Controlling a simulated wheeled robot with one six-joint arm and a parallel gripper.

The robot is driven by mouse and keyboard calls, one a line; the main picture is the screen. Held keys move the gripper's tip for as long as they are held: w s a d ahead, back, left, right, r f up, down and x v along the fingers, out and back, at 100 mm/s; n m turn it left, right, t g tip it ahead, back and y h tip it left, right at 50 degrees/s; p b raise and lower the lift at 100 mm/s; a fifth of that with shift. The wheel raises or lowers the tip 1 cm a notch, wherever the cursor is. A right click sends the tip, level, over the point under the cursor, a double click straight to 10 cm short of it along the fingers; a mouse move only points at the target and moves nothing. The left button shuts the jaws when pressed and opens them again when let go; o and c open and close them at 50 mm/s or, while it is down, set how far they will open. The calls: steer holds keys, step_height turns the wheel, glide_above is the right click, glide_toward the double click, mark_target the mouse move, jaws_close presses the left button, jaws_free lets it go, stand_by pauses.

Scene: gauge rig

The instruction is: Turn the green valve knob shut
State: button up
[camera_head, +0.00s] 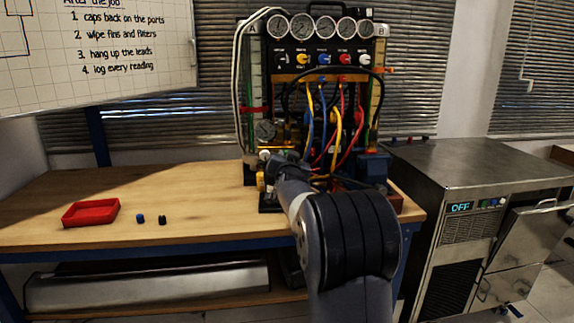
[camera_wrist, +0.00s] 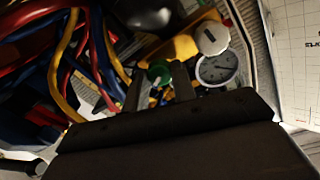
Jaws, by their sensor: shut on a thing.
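The green valve knob (camera_wrist: 158,70) shows in the wrist view, small and round, between the tips of my gripper's two fingers (camera_wrist: 158,80). My gripper is shut on it. The fingers hide part of the knob and its stem, so I cannot tell how far it is turned. In the head view my arm reaches to the lower left of the gauge rig (camera_head: 325,70). My own wrist covers much of the valve area there, and the green knob is not clearly visible.
Beside the knob in the wrist view are a white round cap (camera_wrist: 212,38) and a dial gauge (camera_wrist: 218,68). Coloured hoses (camera_wrist: 75,60) hang close on the left. A red tray (camera_head: 91,212) and two small caps lie on the left of the bench, which is otherwise clear.

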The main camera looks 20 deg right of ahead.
steer(key=m+b, duration=0.2)
steer(key=m, duration=0.2)
steer(key=shift+m, duration=0.4)
stand_by(0.4)
steer(key=o, duration=1)
steer(key=shift+s, duration=0.1)
steer(key=v, duration=1)
steer(key=shift+s+b, duration=0.25)
steer(key=shift+b, duration=0.05)
steer(key=shift+a, duration=0.1)
steer(key=x, duration=1)
steer(key=shift+w+p, duration=0.3)
steer(key=shift+w, duration=0.05)
